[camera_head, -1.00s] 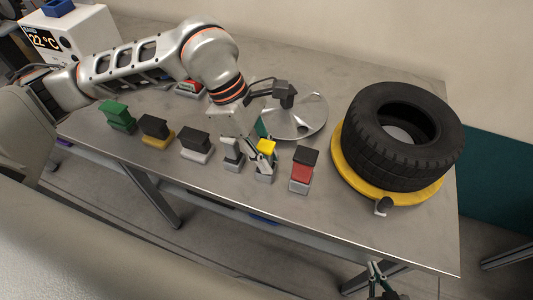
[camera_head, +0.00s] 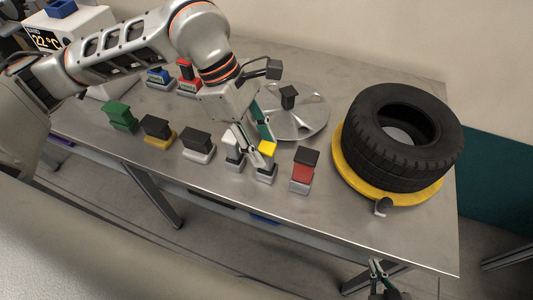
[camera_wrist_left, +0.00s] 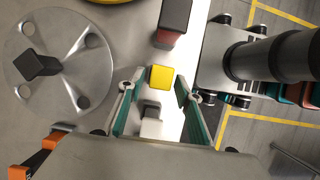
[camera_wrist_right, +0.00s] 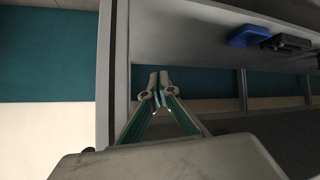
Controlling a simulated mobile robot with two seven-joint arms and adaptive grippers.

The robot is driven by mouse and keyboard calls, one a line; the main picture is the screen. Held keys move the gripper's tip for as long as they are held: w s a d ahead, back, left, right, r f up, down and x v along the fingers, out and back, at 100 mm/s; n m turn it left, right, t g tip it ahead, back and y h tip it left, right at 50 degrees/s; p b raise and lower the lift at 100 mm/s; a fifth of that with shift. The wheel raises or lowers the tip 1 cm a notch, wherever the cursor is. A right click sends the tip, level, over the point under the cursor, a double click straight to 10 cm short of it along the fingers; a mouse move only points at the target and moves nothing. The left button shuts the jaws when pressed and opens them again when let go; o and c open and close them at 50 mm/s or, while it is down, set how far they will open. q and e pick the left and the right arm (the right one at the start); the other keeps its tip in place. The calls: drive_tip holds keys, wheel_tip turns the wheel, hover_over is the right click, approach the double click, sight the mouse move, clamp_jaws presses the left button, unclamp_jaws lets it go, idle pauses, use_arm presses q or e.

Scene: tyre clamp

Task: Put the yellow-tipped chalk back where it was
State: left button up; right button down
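The yellow-tipped chalk (camera_head: 268,149) stands upright in a grey base on the table's front side, between the white-topped block (camera_head: 232,150) and the red block with a dark top (camera_head: 304,172). My left gripper (camera_head: 250,149) is low over the table beside it. In the left wrist view the yellow top (camera_wrist_left: 161,77) lies between the two spread fingertips, with a clear gap on its left; the gripper is open. My right gripper (camera_head: 378,275) is off the table's front edge. Its fingertips (camera_wrist_right: 158,85) are together and empty in the right wrist view.
A tyre (camera_head: 403,135) on a yellow ring stands at the right. A metal disc (camera_head: 312,117) with a black knob lies behind the chalk. Dark-topped blocks (camera_head: 198,145) and a green one (camera_head: 121,118) stand left along the row. Blue and red blocks (camera_head: 187,78) stand behind.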

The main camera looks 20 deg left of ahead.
use_arm(q)
drive_tip(key=v, duration=0.8)
drive_tip(key=shift+r, duration=0.2)
use_arm(e)
drive_tip(key=shift+s+a, duration=0.2)
drive_tip(key=shift+s, duration=0.2)
use_arm(q)
drive_tip(key=shift+a, duration=0.1)
use_arm(e)
drive_tip(key=shift+w, duration=0.15)
